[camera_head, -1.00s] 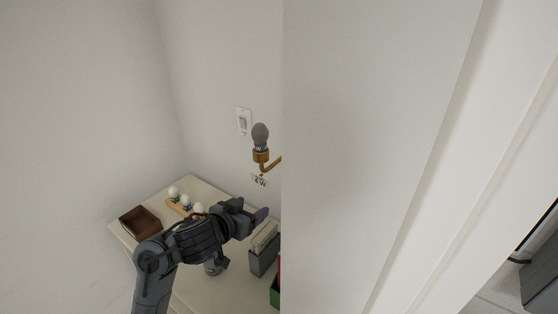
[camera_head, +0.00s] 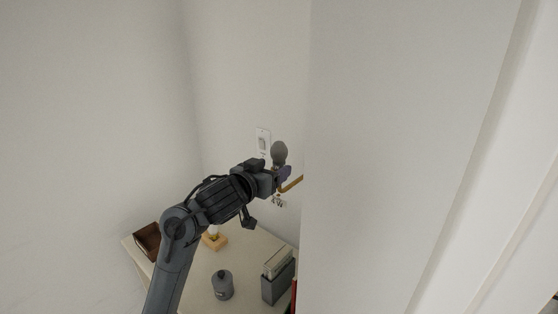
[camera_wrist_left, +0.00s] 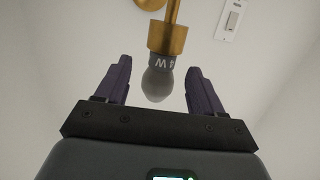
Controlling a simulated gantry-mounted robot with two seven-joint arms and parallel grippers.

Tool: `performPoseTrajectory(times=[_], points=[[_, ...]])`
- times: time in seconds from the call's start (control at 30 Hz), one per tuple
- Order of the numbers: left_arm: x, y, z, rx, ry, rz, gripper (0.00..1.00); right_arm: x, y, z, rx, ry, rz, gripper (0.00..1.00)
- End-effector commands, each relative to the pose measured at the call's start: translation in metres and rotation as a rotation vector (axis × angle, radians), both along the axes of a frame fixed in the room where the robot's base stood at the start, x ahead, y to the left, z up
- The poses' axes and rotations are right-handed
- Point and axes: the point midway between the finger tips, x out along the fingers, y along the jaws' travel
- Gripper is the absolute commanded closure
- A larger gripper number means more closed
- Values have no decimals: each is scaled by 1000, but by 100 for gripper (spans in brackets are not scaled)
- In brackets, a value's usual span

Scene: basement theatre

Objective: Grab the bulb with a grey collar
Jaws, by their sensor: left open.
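A grey bulb (camera_head: 279,153) stands in a brass wall lamp (camera_head: 292,184) beside the corner of the wall. In the left wrist view, the bulb (camera_wrist_left: 157,86) has a grey collar with white "4 W" lettering, seated in the brass socket (camera_wrist_left: 167,38). My left gripper (camera_head: 281,172) is raised at the lamp. In the left wrist view, my left gripper (camera_wrist_left: 158,72) is open, with one finger on each side of the bulb and a visible gap on both sides. In the head view, the gripper hides the socket. My right gripper is not in view.
A light switch (camera_head: 263,141) is on the wall close behind the bulb. A large white wall (camera_head: 400,160) stands to the right. The table (camera_head: 190,285) below holds a brown box (camera_head: 147,241), a wooden bulb holder (camera_head: 216,242), a grey jar (camera_head: 222,286) and a grey box (camera_head: 278,280).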

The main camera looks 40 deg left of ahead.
Motion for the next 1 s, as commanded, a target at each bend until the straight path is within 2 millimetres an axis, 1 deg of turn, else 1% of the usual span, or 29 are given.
performPoseTrajectory(times=[0.23,0.3,0.4,0.5,0.7,0.77,1.0], points=[[28,10,0,3,3,3,32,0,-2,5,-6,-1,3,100],[36,10,-2,2,2,0,32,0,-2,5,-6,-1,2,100],[44,11,-4,2,2,0,32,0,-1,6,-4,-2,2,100],[47,12,-4,0,1,0,32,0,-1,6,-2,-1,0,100],[48,12,-5,0,0,0,32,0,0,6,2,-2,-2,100],[48,12,-5,0,0,0,40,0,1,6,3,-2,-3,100],[47,12,-5,0,1,0,77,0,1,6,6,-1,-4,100]])
